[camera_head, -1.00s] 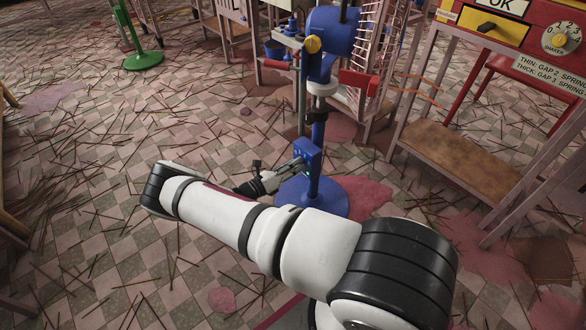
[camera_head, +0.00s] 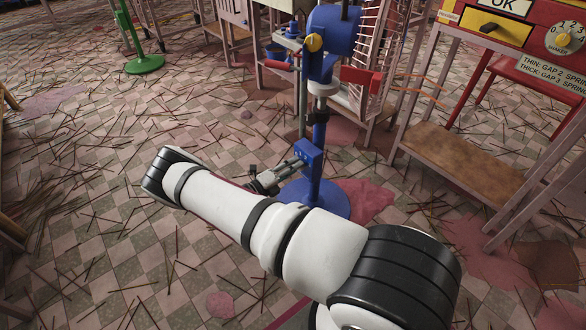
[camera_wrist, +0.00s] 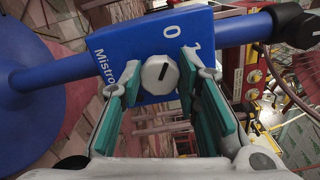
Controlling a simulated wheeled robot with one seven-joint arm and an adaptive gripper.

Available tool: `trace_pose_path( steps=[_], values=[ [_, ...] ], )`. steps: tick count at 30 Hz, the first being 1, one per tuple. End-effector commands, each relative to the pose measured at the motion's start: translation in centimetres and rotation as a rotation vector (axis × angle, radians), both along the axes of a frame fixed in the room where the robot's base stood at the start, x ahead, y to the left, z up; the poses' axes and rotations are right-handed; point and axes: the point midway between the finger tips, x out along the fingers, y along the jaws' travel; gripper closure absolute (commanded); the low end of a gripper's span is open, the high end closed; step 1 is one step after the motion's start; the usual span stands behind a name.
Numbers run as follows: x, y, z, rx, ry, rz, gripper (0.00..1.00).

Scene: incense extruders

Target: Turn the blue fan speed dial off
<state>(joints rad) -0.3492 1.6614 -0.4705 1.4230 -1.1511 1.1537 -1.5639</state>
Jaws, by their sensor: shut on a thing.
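The blue fan (camera_head: 335,35) stands on a blue round base (camera_head: 335,203) with a thin pole. A blue control box (camera_head: 308,153) sits low on the pole. In the wrist view the box face (camera_wrist: 133,42) shows "0", "1" and part of the name "Mistro". Its pale, many-sided speed dial (camera_wrist: 160,75) carries a dark mark slanting up to the right; I cannot tell exactly which numeral it meets. My gripper (camera_wrist: 162,72) has its green-padded fingers on both sides of the dial, shut on it. In the head view my gripper (camera_head: 288,168) reaches the box from the left.
A green stand base (camera_head: 144,64) is at upper left. Sticks litter the tiled floor; the left side is mostly open.

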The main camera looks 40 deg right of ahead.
Motion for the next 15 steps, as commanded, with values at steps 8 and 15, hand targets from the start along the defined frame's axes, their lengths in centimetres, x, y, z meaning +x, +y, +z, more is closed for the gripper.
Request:
trace_pose_path(
  steps=[8, 15],
  values=[
    [-0.01, 0.09, -0.16, 0.003, 0.037, 0.001, 0.98],
    [0.0, 0.1, -0.15, 0.003, 0.038, 0.001, 0.98]
  ],
)
